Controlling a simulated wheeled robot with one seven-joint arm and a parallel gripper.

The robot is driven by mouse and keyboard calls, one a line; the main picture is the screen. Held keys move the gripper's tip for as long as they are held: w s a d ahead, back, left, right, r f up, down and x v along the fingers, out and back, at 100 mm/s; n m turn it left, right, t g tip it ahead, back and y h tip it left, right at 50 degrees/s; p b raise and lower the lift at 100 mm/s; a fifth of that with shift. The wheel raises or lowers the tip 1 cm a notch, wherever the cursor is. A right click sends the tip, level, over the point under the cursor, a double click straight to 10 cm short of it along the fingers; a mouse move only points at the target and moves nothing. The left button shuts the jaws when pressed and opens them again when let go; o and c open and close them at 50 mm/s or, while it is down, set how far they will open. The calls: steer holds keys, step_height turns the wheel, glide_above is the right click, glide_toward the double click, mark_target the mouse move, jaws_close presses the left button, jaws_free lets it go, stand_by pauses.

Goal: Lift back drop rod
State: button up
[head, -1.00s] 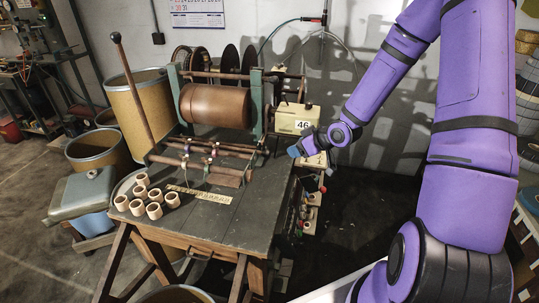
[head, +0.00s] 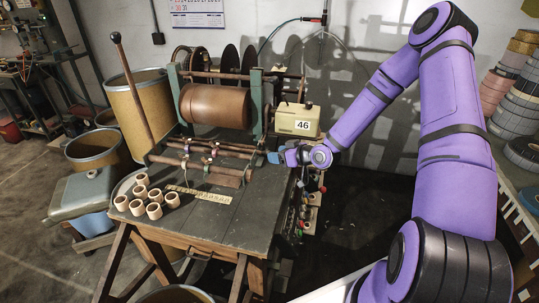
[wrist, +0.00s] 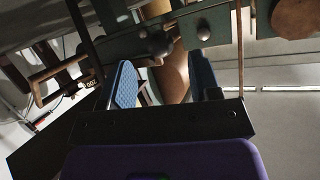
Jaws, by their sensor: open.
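My gripper (head: 275,157) is at the right end of the winding machine, just above the table's right edge. In the wrist view its blue fingers (wrist: 163,78) stand apart, with a brown rounded part of the machine showing between them. In the head view two brown rods run sideways in front of the large brown drum (head: 215,106). The rear one (head: 222,147) lies closer to the drum and the front one (head: 200,166) is lower. My gripper is near the right end of the rear rod. Contact cannot be told.
Several pale rings (head: 153,211) and a yellow ruler (head: 203,194) lie on the table (head: 215,228). A long lever (head: 133,92) with a dark knob rises at the left. A cream box marked 46 (head: 297,120) stands behind my gripper. Barrels (head: 139,107) stand at the left.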

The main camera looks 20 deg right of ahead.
steer(key=shift+x, duration=2.2)
jaws_close()
steer(key=shift+r, duration=0.15)
